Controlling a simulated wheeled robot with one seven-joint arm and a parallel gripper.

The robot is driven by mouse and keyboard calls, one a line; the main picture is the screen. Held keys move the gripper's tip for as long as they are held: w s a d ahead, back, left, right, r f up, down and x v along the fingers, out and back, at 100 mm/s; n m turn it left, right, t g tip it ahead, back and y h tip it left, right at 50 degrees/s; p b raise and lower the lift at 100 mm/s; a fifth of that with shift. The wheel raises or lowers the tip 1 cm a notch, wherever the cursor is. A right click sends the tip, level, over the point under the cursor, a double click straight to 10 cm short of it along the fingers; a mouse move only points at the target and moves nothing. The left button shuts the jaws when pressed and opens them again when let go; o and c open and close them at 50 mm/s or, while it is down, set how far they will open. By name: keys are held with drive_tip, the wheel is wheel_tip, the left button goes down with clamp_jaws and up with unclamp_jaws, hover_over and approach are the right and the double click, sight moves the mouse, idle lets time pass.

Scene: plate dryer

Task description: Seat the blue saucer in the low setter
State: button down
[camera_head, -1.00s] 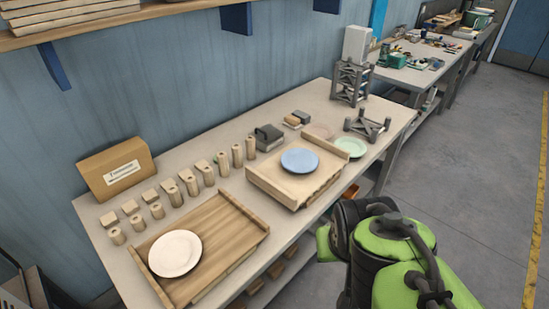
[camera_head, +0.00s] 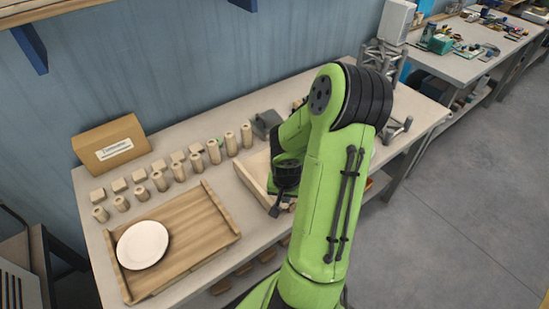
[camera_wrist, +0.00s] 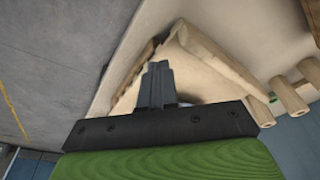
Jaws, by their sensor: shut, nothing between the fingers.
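The blue saucer is hidden behind my arm in the head view; a second before, it lay on the right wooden tray (camera_head: 249,178). In the wrist view that tray (camera_wrist: 205,82) lies beyond my fingers. A small pale sliver shows beside the finger base, and I cannot tell whether it is the saucer. My gripper (camera_head: 276,210) is shut and empty, over the front part of the right tray. Its fingers also show in the wrist view (camera_wrist: 157,70). The low grey setter (camera_head: 402,127) is mostly hidden behind my arm; only its right end shows.
A cream plate (camera_head: 142,245) lies on the left wooden tray (camera_head: 208,238). Several wooden pegs and blocks (camera_head: 178,172) stand in rows behind it. A cardboard box (camera_head: 110,143) is at the back left. A tall grey rack (camera_head: 383,58) stands at the back right.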

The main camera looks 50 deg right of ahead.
drive_tip(key=w+d, duration=0.2)
drive_tip(key=d, duration=0.1)
drive_tip(key=w+d+p, duration=0.1)
drive_tip(key=w+d, duration=0.1)
drive_tip(key=d, duration=0.1)
drive_tip(key=w+d, duration=0.1)
drive_tip(key=d, duration=0.2)
drive_tip(key=shift+w+r, duration=0.15)
drive_tip(key=shift+w, duration=0.25)
drive_tip(key=shift+d+x, duration=0.25)
drive_tip(key=shift+x, duration=0.75)
drive_tip(key=shift+a+r, duration=0.1)
drive_tip(key=shift+r, duration=0.05)
